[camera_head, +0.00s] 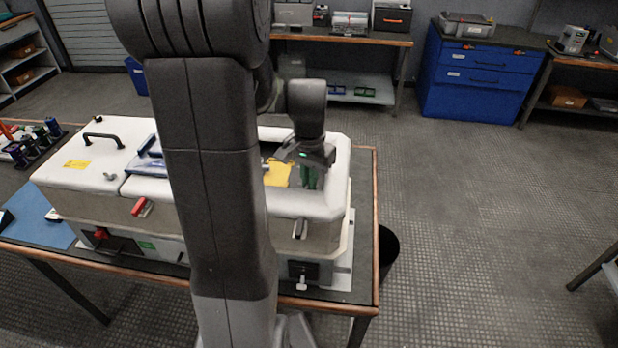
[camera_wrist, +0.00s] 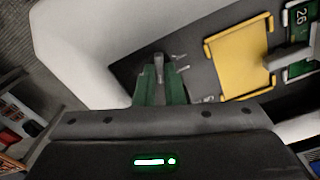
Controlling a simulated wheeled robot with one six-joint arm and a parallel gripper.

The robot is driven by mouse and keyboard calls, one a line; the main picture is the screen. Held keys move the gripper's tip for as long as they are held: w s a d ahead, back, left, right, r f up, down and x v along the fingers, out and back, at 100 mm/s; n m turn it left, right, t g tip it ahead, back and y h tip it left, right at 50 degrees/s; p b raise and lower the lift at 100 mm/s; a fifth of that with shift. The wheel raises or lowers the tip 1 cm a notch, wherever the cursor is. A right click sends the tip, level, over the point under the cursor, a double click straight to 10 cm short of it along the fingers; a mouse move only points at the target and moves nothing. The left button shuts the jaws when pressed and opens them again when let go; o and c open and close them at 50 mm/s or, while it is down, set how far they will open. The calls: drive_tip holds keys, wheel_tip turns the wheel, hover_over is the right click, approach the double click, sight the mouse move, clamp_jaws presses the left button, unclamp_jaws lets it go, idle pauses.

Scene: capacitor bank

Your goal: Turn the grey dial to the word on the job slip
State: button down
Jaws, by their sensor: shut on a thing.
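The capacitor bank (camera_head: 325,205) is a long white-topped case on a table. My gripper (camera_head: 309,180) points down at the right end of its top. In the wrist view my gripper (camera_wrist: 160,88) has its green fingers shut on a narrow grey piece (camera_wrist: 158,66), which looks like the grey dial. The fingers hide most of it, and I cannot read where it points. It stands in a dark recessed panel (camera_wrist: 200,70). No job slip with a readable word shows.
Small metal fittings (camera_wrist: 181,62) stand close to the fingers. A red lever (camera_head: 141,207) and black handle (camera_head: 101,138) are farther left.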

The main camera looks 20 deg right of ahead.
idle(0.4)
drive_tip(key=c, duration=1.5)
unclamp_jaws()
wheel_tip(320, 180, up, 14)
drive_tip(key=shift+f+b, duration=0.1)
drive_tip(key=shift+b, duration=0.35)
wheel_tip(320, 180, down, 14)
drive_tip(key=shift+r+p, duration=0.1)
drive_tip(key=shift+p, duration=0.35)
